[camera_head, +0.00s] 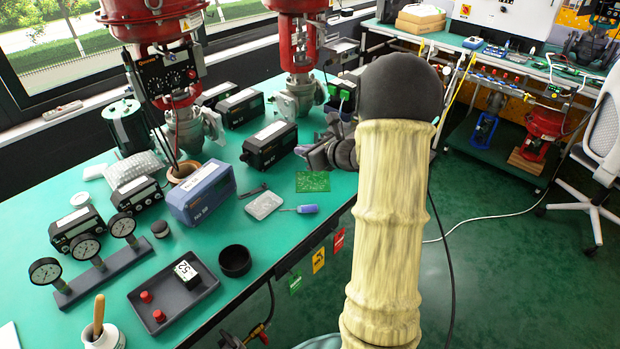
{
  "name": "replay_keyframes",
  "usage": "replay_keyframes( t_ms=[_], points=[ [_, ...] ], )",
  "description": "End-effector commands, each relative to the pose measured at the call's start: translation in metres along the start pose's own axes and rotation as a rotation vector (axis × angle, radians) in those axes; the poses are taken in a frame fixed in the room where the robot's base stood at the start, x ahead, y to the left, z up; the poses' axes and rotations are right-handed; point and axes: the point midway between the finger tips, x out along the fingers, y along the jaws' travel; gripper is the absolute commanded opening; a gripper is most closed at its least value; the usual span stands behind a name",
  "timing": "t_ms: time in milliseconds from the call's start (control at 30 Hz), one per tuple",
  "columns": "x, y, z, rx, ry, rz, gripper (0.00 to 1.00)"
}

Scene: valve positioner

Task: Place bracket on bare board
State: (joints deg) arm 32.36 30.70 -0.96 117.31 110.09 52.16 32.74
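The bare board (313,181) is a small green circuit board lying flat on the green bench, near its front edge. My gripper (312,154) is above and behind the board, at the end of my arm in its pale yellow sleeve. Its fingers point left, towards a black positioner box. Whether they are open or hold something is too small and dark to tell. I cannot pick out the bracket for certain. A thin dark piece (252,191) lies flat on the bench left of the board and could be it.
A black positioner box (269,145) and a blue-grey box (202,193) stand nearby. Red valve actuators (299,55) stand at the back. A tray (173,297) is at the front.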

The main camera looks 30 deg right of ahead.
Motion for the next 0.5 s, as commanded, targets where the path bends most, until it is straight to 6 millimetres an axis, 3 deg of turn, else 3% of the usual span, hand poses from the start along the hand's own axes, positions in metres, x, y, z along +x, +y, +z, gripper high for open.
replay_keyframes(
  t_ms=[267,500],
  points=[
    [0.003,0.0,-0.007,0.0,0.0,0.001,0.0],
    [0.019,0.001,-0.046,0.002,0.001,0.003,0.0]
  ],
)
